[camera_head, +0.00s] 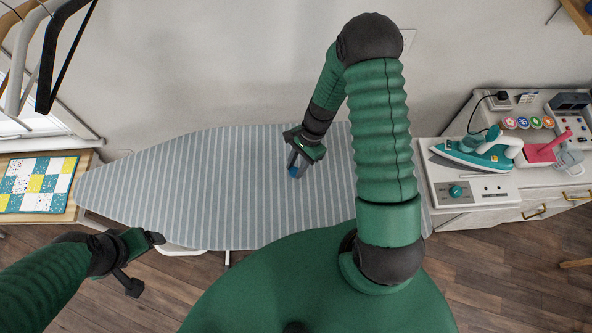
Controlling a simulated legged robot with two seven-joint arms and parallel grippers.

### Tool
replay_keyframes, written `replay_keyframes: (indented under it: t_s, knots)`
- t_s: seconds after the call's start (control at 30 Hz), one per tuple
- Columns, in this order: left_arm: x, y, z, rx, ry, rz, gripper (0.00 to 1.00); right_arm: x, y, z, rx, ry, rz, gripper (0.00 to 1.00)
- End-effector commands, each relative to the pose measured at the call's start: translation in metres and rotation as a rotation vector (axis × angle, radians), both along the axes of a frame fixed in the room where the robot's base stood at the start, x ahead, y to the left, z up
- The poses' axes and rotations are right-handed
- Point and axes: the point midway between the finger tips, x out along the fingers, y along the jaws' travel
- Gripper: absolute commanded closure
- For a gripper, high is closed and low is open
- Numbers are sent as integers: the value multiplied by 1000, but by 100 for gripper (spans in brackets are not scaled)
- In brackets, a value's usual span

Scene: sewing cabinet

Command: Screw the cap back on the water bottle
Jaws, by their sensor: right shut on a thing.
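My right gripper (297,165) is over the middle of the striped ironing board (210,190), pointing down. It is shut on a small blue thing (293,172), which looks like the bottle cap; the fingers cover most of it. I cannot make out a water bottle in this view, nor whether anything is under the blue thing. My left gripper (148,262) is at the lower left, in front of the board's near edge. Its fingers are wide apart with nothing between them.
An iron (470,151) rests on a station (463,192) right of the board. A pink-handled thing (549,148) and colored discs (528,122) lie farther right. A patchwork piece (38,184) lies on the left table. Hangers (56,55) hang upper left. The board's left half is clear.

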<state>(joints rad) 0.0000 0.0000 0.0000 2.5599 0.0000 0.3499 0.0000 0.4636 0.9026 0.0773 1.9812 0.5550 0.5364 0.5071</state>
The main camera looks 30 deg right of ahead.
Motion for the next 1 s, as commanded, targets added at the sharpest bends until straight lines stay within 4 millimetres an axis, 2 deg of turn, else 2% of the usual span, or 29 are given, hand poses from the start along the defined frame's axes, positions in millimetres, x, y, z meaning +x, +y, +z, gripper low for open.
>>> replay_keyframes:
  t_s: [0.03,0.17,0.4,0.6,0.77,1.0]
  knots:
    - [0,0,-7,0,0,0,21,-9,-4,-1,0,2,-4,100]
    - [0,0,-16,0,0,0,21,-38,-11,1,1,1,-5,100]
    - [0,0,-36,0,0,0,21,-101,-30,6,0,0,-6,100]
    - [0,0,-44,0,0,0,21,-140,-41,12,0,0,-3,100]
    - [0,0,-45,0,0,0,21,-152,-43,15,1,1,0,100]
    - [0,0,-45,0,0,0,21,-153,-44,15,1,1,1,100]
